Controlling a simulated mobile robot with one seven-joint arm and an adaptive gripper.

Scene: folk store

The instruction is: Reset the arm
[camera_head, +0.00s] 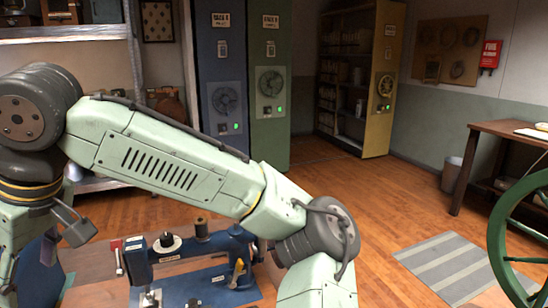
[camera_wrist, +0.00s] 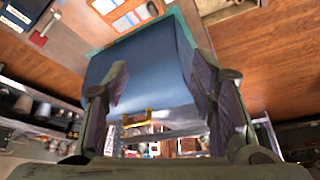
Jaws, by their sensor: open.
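My pale green arm (camera_head: 165,160) reaches across the head view from the left and bends down at a dark grey joint, out of the bottom edge. My gripper is outside the head view. In the wrist view my gripper (camera_wrist: 160,78) is open, with its two dark, worn fingers apart. A smooth blue surface (camera_wrist: 150,55) shows beyond and between the fingers. Nothing is seen gripped, and I cannot tell how far off that surface is.
A blue sewing machine (camera_head: 195,252) stands below my arm. A green wheel (camera_head: 497,235) and a wooden table (camera_head: 490,128) are at the right. Blue (camera_head: 220,60), green (camera_head: 269,50) and yellow (camera_head: 385,70) cabinets stand behind. Open floor (camera_head: 390,185) lies right of my arm.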

